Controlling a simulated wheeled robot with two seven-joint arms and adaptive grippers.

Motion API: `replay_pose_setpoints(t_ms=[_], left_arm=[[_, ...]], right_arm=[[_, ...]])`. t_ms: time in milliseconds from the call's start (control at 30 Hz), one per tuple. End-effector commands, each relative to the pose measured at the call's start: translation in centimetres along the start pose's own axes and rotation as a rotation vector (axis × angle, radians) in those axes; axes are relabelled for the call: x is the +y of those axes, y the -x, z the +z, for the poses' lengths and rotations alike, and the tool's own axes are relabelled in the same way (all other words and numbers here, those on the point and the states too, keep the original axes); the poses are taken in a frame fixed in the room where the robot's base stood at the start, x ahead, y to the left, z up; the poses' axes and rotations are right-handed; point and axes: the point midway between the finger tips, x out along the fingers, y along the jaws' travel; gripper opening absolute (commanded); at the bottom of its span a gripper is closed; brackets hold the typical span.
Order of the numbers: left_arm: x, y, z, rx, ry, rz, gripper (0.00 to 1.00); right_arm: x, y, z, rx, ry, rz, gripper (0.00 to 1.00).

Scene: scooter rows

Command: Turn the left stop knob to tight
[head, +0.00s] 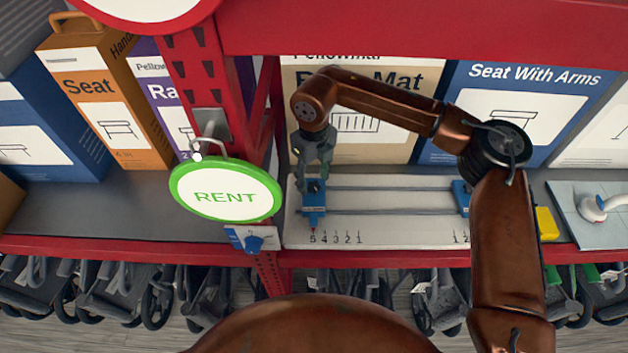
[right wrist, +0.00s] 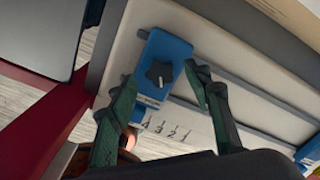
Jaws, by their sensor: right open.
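The left stop (head: 314,215) is a blue block on the two rails of a pale board, near the printed 5. In the right wrist view, its dark star-shaped knob (right wrist: 159,74) shows on the blue block (right wrist: 170,49). My right gripper (head: 313,178) is above the left stop. In the right wrist view, its open fingers (right wrist: 158,76) appear on either side of the knob, with a gap to it in the picture. I cannot tell whether they touch it. In the head view the gripper hides much of the knob. My left gripper is not in view.
The pale board (head: 400,230) lies on the shelf with number scales. A second blue stop (head: 461,198) is partly hidden by my right arm. A red post and green RENT sign (head: 226,191) stand left. Boxes (head: 520,105) line the back.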

Motion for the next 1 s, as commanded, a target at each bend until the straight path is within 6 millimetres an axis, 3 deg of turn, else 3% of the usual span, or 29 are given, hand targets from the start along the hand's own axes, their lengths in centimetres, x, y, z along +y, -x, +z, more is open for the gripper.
replay_pose_setpoints(t_ms=[300, 500, 1000], left_arm=[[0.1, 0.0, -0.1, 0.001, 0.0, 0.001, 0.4], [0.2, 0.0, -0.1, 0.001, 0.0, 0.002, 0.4], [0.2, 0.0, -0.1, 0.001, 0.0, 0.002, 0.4]], right_arm=[[-0.1, 6.6, 0.1, -0.004, -0.001, -0.002, 0.46], [-0.1, 9.6, 0.1, -0.002, -0.002, -0.002, 0.46], [-0.1, 10.6, 0.0, -0.001, -0.001, -0.001, 0.46]])
